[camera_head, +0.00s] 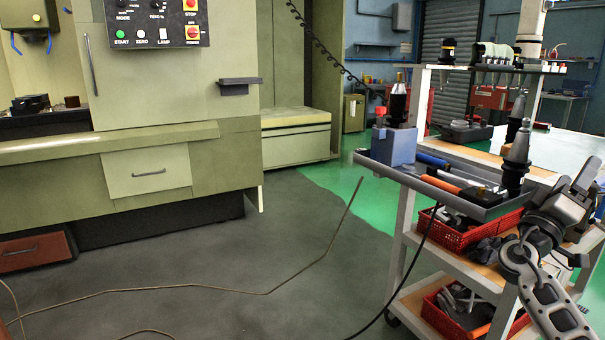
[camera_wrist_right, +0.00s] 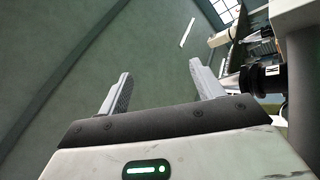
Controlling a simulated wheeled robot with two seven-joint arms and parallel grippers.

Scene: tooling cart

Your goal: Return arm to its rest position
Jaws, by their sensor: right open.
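My right gripper (camera_head: 567,195) is raised at the right side of the head view, in front of the tooling cart (camera_head: 400,230). In the right wrist view its two fingers (camera_wrist_right: 160,92) stand wide apart with nothing between them. Behind the fingers is a plain green-grey surface. A dark tool holder (camera_wrist_right: 262,78) shows just right of the right finger; I cannot tell whether they touch. My left gripper is not in either view.
The cart's grey tray (camera_head: 470,208) carries a blue-grey block (camera_head: 393,146), upright tool holders (camera_head: 517,150) and hand tools. Red baskets (camera_head: 455,232) sit on lower shelves. A green machine (camera_head: 170,100) stands left. A thin cable (camera_head: 270,290) crosses open floor.

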